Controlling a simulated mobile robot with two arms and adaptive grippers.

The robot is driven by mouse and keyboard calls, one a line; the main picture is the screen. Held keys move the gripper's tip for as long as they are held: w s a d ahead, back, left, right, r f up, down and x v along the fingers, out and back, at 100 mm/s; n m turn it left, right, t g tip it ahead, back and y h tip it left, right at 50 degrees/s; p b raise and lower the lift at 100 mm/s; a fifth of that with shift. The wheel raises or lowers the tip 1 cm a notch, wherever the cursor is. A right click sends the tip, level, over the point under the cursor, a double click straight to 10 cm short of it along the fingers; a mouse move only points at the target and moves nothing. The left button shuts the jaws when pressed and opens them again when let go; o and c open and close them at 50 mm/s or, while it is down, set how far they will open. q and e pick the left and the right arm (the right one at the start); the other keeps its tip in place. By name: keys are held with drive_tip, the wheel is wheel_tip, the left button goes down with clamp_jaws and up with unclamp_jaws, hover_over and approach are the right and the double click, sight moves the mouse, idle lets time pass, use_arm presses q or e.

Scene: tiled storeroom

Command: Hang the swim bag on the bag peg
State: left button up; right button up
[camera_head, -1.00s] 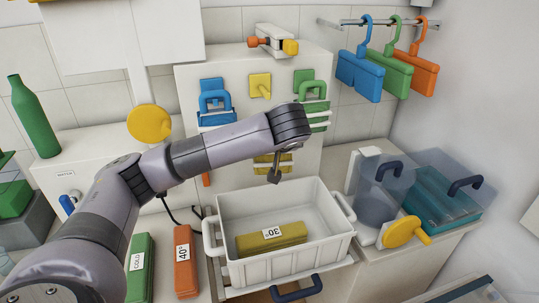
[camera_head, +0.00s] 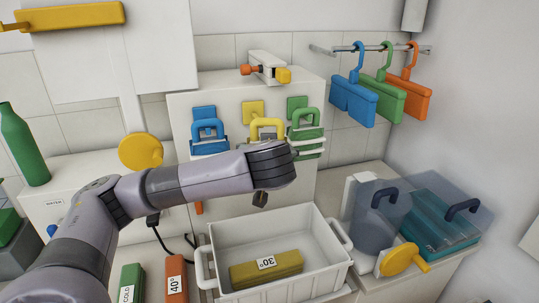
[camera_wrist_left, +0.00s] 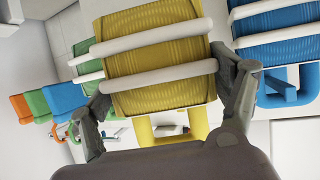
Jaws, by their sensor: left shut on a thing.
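The yellow swim bag (camera_wrist_left: 160,20), with white bands across it, is held by my left gripper (camera_wrist_left: 163,74). In the left wrist view the fingers close on its two sides. In the head view its yellow handle (camera_head: 268,123) shows above my wrist, and my arm hides most of its body. The yellow bag peg (camera_head: 253,108) is on the white panel, just above and behind the handle. I cannot tell whether the handle is around the peg or in front of it. My right gripper is not in view.
A blue bag (camera_head: 207,146) and a green bag (camera_head: 306,139) hang close on either side. A white tub (camera_head: 336,281) with a yellow 30° block (camera_head: 266,268) stands below. Blue, green and orange hanging items (camera_head: 353,100) are on a rail at the right.

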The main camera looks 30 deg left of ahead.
use_arm(q)
drive_tip(key=shift+w+a+f, duration=0.15)
drive_tip(key=shift+w+a, duration=1)
drive_tip(key=shift+a, duration=0.25)
drive_tip(key=shift+w+a+f+b, duration=0.2)
drive_tip(key=shift+w+a+f, duration=0.05)
drive_tip(key=shift+w+a, duration=0.4)
drive_tip(key=shift+w+a+f+b, duration=0.2)
drive_tip(key=shift+w+a, duration=0.3)
drive_tip(key=shift+a, duration=0.1)
drive_tip(key=o, duration=1.4)
drive_tip(key=shift+c, duration=0.2)
